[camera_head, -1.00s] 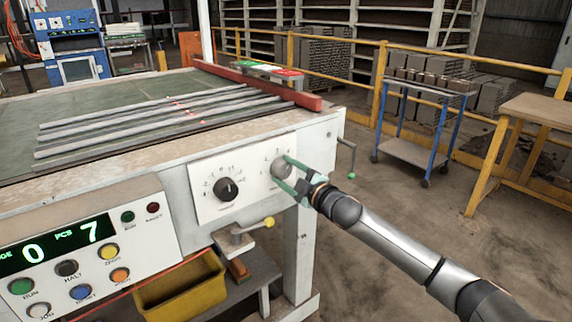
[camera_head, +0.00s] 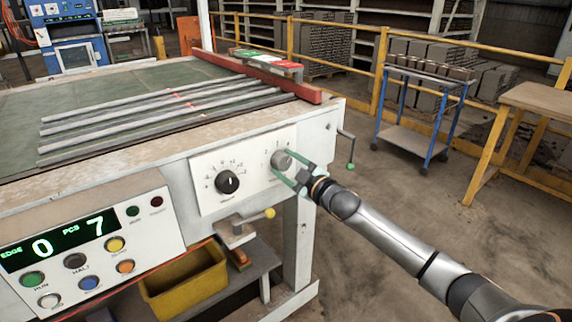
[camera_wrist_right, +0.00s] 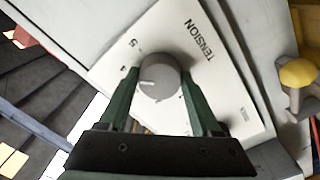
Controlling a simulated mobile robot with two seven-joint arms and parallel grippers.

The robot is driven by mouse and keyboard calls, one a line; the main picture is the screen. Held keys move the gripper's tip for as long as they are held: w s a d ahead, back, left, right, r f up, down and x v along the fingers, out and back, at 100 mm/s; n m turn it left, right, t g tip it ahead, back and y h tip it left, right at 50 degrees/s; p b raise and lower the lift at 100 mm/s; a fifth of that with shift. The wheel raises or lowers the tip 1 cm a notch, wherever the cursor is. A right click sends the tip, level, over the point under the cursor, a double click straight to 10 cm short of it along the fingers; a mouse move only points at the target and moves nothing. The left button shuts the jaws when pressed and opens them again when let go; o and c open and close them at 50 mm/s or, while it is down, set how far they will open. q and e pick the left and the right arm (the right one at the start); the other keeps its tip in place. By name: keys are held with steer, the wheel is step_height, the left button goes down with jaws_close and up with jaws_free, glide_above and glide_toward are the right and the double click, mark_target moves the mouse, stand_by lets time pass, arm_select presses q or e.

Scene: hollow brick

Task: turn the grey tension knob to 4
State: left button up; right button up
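The grey tension knob (camera_head: 281,160) sits on the white dial panel at the front of the machine. My right gripper (camera_head: 283,161) reaches it from the right, with one green finger on each side of it. In the right wrist view the knob (camera_wrist_right: 160,78) is between the fingertips, which appear to press on its sides. Its white mark points left in that view, towards the left finger. The printed 5 is above left of the knob, beside the word TENSION at upper right; the fingers cover part of the scale. My left gripper is not in view.
A black knob (camera_head: 228,182) with its own scale is left of the grey one. A yellow-tipped lever (camera_head: 269,213) is below, and a green-ended crank (camera_head: 350,166) is to the right. The control box (camera_head: 85,250) shows 0 and 7. A yellow bin (camera_head: 183,280) stands underneath.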

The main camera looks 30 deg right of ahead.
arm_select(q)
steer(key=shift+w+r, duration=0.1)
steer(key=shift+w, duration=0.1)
arm_select(e)
steer(key=o, duration=0.4)
steer(key=shift+o, duration=0.2)
arm_select(q)
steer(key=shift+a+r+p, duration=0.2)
steer(key=shift+p, duration=0.1)
arm_select(e)
steer(key=s+d, duration=0.1)
steer(key=s, duration=1.1)
steer(key=shift+s, duration=0.25)
